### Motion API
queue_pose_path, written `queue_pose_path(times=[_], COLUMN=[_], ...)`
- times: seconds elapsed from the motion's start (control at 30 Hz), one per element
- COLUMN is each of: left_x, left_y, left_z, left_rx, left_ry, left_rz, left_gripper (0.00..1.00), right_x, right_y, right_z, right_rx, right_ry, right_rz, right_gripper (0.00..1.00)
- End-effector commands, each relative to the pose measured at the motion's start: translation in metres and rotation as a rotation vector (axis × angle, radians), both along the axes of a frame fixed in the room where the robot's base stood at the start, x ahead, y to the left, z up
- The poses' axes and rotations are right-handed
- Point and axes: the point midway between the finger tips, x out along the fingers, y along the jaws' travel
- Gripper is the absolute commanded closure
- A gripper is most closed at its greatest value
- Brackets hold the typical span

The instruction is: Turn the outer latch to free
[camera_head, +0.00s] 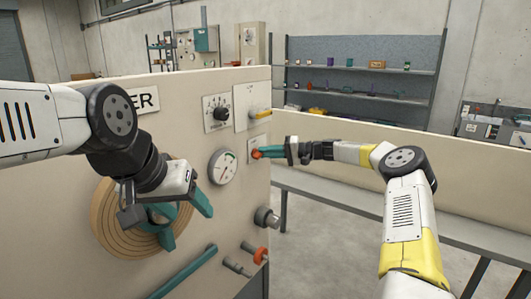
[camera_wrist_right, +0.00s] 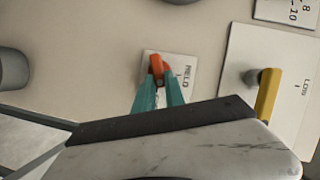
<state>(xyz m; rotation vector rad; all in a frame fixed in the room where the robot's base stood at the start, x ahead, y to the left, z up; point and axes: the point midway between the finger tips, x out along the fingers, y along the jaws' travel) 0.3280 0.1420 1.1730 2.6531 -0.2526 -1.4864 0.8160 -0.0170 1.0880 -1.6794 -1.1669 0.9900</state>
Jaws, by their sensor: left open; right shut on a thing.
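An orange latch lever (camera_head: 255,154) sits on a small white plate near the panel's right edge. In the right wrist view the orange latch lever (camera_wrist_right: 157,68) is on a plate (camera_wrist_right: 180,66) whose lettering appears to read HELD. My right gripper (camera_head: 262,153) reaches it from the right, its teal fingers closed around the lever; the fingertips also show in the right wrist view (camera_wrist_right: 158,84). My left gripper (camera_head: 186,216) is open in front of the wooden spiral disc (camera_head: 112,228), with its fingers apart. It hides part of the disc.
A yellow handle (camera_head: 261,114) on a white plate is above the latch. A dial (camera_head: 223,167), black knob (camera_head: 218,113), grey knob (camera_head: 266,217), red-orange knob (camera_head: 260,255) and teal bar (camera_head: 185,272) stick out nearby.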

Motion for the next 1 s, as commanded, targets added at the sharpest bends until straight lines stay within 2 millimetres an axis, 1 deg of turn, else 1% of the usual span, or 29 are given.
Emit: queue_pose_path(times=[0.03, 0.2, 0.5, 1.0], left_x=[0.0000, 0.0000, 0.0000, 0.0000], left_y=[0.0000, 0.0000, 0.0000, 0.0000], left_z=[0.0000, 0.0000, 0.0000, 0.0000], left_rx=[0.000, 0.000, 0.000, 0.000], left_ry=[0.000, 0.000, 0.000, 0.000], left_rz=[0.000, 0.000, 0.000, 0.000], left_gripper=[0.41, 0.41, 0.41, 0.41], right_x=[0.0007, 0.0012, 0.0012, 0.0012], right_y=[-0.0012, -0.0017, -0.0016, -0.0017], right_z=[-0.0032, -0.0059, -0.0089, -0.0102], right_rx=[0.023, 0.100, 0.192, 0.225], right_ry=[0.034, 0.141, 0.268, 0.314], right_rz=[-0.002, -0.002, -0.001, -0.002], right_gripper=[1.00, 1.00, 1.00, 1.00])
